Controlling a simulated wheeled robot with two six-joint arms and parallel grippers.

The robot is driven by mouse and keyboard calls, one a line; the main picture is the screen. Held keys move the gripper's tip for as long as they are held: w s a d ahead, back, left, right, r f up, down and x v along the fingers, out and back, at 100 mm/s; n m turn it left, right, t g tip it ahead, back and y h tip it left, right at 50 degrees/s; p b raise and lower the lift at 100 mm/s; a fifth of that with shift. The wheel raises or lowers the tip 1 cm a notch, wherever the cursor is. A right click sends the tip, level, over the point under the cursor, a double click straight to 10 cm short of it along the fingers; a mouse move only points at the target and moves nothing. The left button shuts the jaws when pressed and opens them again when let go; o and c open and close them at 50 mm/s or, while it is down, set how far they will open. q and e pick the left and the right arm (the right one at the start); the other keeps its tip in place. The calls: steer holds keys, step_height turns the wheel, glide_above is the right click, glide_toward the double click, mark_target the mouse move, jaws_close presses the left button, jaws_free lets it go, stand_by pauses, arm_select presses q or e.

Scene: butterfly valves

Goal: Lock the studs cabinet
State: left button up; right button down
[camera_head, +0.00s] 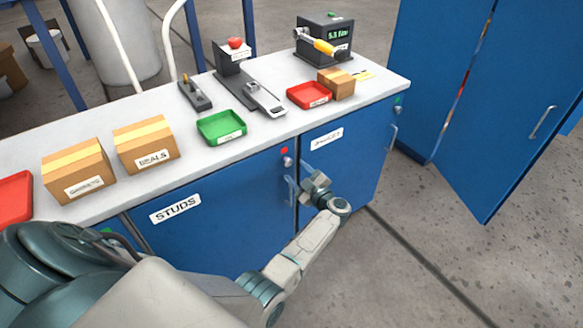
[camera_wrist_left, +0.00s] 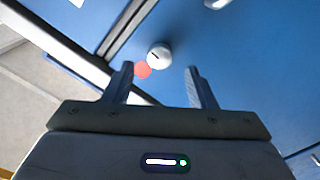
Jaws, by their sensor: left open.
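The studs cabinet (camera_head: 217,225) is a blue door under the counter with a white STUDS label (camera_head: 175,209). A round silver lock knob (camera_head: 287,162) sits at its upper right corner, with a red marker (camera_head: 284,151) just above it. In the left wrist view the knob (camera_wrist_left: 159,55) shows a short dark slot, and the red marker (camera_wrist_left: 142,69) is beside it. My left gripper (camera_head: 308,181) is in front of the cabinets, just below and right of the knob. In the wrist view its open fingers (camera_wrist_left: 159,72) point toward the knob, with nothing held between them.
A bar handle (camera_head: 291,190) is below the knob, close to my gripper. The neighbouring cabinet (camera_head: 345,175) has its own handle and a green marker (camera_head: 398,100). The grey counter (camera_head: 245,152) carries boxes, trays and tools. A tall blue cabinet (camera_head: 490,120) stands right.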

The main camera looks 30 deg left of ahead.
arm_select(q)
steer(key=v, duration=0.6)
steer(key=shift+b, duration=0.35)
steer(key=s+d+f+m+t+h, duration=0.2)
steer(key=s+f+m+h, duration=0.35)
steer(key=f, duration=0.45)
steer(key=s+d+f+m+t+h, duration=0.2)
steer(key=s+f+m+h, duration=0.3)
steer(key=f, duration=0.6)
steer(key=s+d+f+m+t+h, duration=0.2)
steer(key=s+f+m+h, duration=0.2)
steer(key=s+f+m, duration=0.45)
steer(key=s+a+f+g, duration=0.1)
steer(key=s+f+g, duration=0.3)
steer(key=s, duration=0.8)
steer(key=s+a+f+m+g+h, duration=0.1)
steer(key=s+f+g, duration=0.3)
steer(key=s+f, duration=0.4)
steer(key=s+a+f+m+g, duration=0.1)
steer(key=s+f, duration=0.5)
steer(key=s, duration=1)
steer(key=a+g, duration=0.1)
steer(key=g, duration=0.1)
steer(key=shift+s+a+g, duration=0.25)
steer(key=shift+s+g, duration=0.1)
steer(key=shift+g, duration=0.05)
